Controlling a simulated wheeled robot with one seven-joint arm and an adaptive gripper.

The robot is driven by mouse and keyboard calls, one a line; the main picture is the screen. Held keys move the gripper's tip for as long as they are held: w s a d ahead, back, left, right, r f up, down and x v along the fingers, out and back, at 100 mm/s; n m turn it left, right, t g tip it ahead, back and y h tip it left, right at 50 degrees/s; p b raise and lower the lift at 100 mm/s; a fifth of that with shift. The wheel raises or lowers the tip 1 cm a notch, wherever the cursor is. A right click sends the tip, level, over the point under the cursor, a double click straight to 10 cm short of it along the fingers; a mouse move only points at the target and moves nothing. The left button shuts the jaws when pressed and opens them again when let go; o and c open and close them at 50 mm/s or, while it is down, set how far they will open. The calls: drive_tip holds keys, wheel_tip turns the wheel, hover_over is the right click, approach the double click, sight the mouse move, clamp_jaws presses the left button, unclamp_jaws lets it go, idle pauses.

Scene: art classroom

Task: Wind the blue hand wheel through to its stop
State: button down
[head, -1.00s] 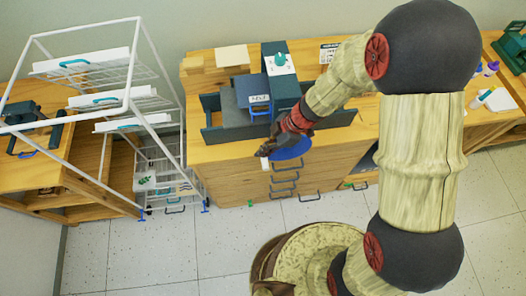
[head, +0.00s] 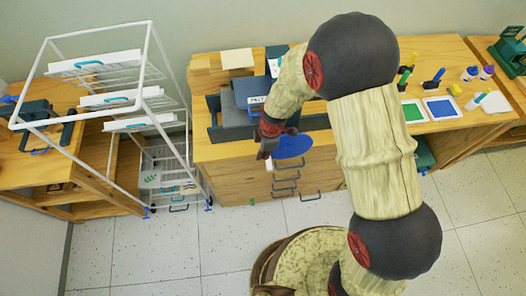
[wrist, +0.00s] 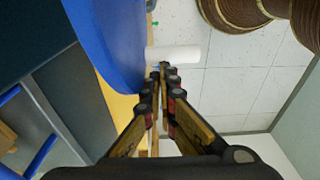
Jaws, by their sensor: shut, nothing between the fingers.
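The blue hand wheel (head: 293,147) sits on the front side of a dark grey machine (head: 236,118) on the wooden cabinet top. In the wrist view the blue wheel (wrist: 112,40) fills the upper left, and a white cylindrical handle (wrist: 178,54) sticks out beside its rim. My gripper (wrist: 162,68) is shut and empty, its fingertips right by the handle; I cannot tell whether they touch it. In the head view my gripper (head: 266,153) is at the wheel's left edge, and the handle (head: 269,165) is mostly hidden there. My arm covers part of the machine.
A white wire rack (head: 150,60) with trays stands at the left. Green and blue ink pads (head: 440,108), bottles and tools lie on the bench at the right. Drawer handles (head: 286,182) project from the cabinet front below the wheel. The tiled floor in front is mostly clear.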

drive_tip(key=f+h, duration=0.1)
drive_tip(key=f, duration=0.1)
drive_tip(key=d+f+t+h+b, duration=0.1)
drive_tip(key=f+h, duration=0.1)
drive_tip(key=f, duration=0.1)
drive_tip(key=f+h+b, duration=0.1)
drive_tip(key=f+h, duration=0.1)
drive_tip(key=shift+w+d+f, duration=0.2)
drive_tip(key=shift+d+f, duration=0.1)
drive_tip(key=shift+d, duration=0.05)
drive_tip(key=shift+w+d+f+t+h+b, duration=0.1)
drive_tip(key=shift+d+f+t+h+b, duration=0.2)
drive_tip(key=shift+h+b, duration=0.5)
idle(0.3)
drive_tip(key=shift+r, duration=0.15)
idle(0.4)
